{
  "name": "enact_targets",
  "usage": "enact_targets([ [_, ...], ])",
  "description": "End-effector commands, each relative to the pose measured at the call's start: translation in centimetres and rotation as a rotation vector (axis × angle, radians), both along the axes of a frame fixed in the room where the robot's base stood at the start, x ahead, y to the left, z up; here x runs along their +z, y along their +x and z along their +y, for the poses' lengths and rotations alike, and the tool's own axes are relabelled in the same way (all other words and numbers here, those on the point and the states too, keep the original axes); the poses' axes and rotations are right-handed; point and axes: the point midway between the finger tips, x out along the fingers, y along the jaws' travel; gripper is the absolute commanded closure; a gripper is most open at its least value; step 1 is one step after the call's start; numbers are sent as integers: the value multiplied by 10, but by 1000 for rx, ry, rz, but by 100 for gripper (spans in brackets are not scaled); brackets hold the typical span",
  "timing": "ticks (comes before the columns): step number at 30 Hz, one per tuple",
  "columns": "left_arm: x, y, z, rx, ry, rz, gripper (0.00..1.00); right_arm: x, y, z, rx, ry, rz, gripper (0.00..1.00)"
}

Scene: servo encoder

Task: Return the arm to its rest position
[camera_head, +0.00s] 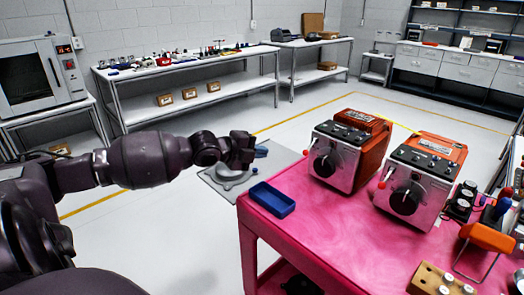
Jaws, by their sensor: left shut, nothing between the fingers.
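My left arm comes in from the left, dark and held out level. Its gripper (250,152) is shut and empty, above the floor to the left of the pink table (310,230). It is apart from the table and from everything on it. My right gripper does not show in this view.
On the pink table are a blue tray (271,200), two orange-and-silver machines (346,150) with dials, and a wooden block with holes (440,281). Small tools crowd the right edge. An oven (38,78) stands at left. Workbenches line the back wall.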

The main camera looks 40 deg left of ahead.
Motion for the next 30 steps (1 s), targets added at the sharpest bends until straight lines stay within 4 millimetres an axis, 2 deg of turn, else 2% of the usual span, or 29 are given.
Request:
enact_targets([
  [15, 0, 0, 0, 4, -12, 3, 100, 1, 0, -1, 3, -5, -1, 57],
  [26, 0, 1, 2, 116, -214, 54, 100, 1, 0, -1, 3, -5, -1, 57],
  [30, -14, -2, -7, 162, -317, 66, 100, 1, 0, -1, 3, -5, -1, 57],
])
